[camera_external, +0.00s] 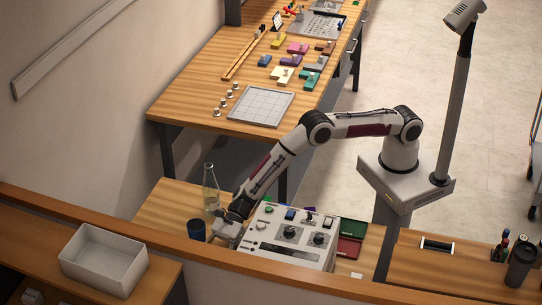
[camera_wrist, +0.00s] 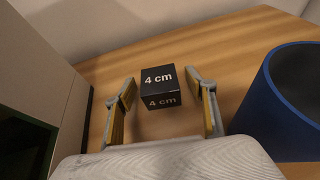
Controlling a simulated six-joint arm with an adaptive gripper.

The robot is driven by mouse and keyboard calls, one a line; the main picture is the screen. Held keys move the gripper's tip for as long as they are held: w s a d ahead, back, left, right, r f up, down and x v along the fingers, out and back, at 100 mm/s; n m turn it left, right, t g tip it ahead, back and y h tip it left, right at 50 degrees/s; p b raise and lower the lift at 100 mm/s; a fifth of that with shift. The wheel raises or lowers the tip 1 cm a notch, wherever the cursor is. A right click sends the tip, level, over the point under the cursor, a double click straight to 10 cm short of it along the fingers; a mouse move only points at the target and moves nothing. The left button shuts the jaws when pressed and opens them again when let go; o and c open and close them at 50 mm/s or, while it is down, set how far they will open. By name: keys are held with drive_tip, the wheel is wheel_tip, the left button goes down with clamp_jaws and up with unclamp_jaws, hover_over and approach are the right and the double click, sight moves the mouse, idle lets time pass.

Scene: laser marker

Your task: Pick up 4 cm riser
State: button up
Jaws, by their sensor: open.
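The 4 cm riser (camera_wrist: 161,88) is a small black block with "4 cm" in white on its top and front faces. In the wrist view it sits on the wooden table, centred just ahead of and partly between the fingers. My gripper (camera_wrist: 162,105) is open, with one finger on each side of the riser and a visible gap to both. In the external view my gripper (camera_external: 226,232) is low over the small table, left of the laser marker; the riser cannot be made out there.
The laser marker's box (camera_external: 290,236) stands close to the right of my gripper. A dark blue cup (camera_external: 196,229) is close on the other side; it shows large at right in the wrist view (camera_wrist: 285,95). A glass bottle (camera_external: 211,188) stands behind.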

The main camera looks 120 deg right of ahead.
idle(0.6)
drive_tip(key=c, duration=1.4)
drive_tip(key=shift+w, duration=0.1)
drive_tip(key=shift+c, duration=0.2)
drive_tip(key=shift+r, duration=0.15)
drive_tip(key=shift+r, duration=4.9)
